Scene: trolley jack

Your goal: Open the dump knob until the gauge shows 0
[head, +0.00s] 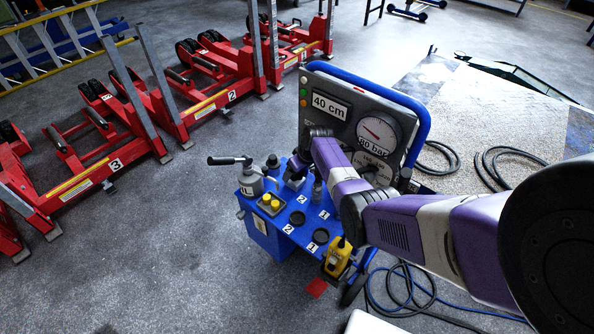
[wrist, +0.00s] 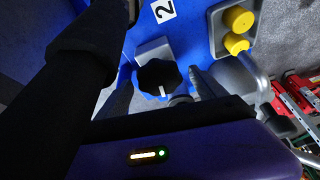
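The dump knob appears to be the black lobed knob with a white mark (wrist: 159,77) in the wrist view, on a grey block on the blue trolley. My gripper (wrist: 162,92) has one finger on each side of this knob, with gaps visible; it looks open. In the head view my gripper (head: 296,172) is low over the trolley top, and my arm hides the knob. The round white gauge (head: 381,129) on the upright panel has a red needle pointing to the upper left. A label below it reads about 80 bar, partly covered.
The blue trolley (head: 258,228) carries a grey pump with a lever (head: 250,178), yellow buttons (head: 270,201) and black caps. A yellow device (head: 338,257) hangs at its front. The panel display (head: 330,105) reads 40 cm. Red lifting frames (head: 95,160) stand left; hoses (head: 408,296) lie on the floor.

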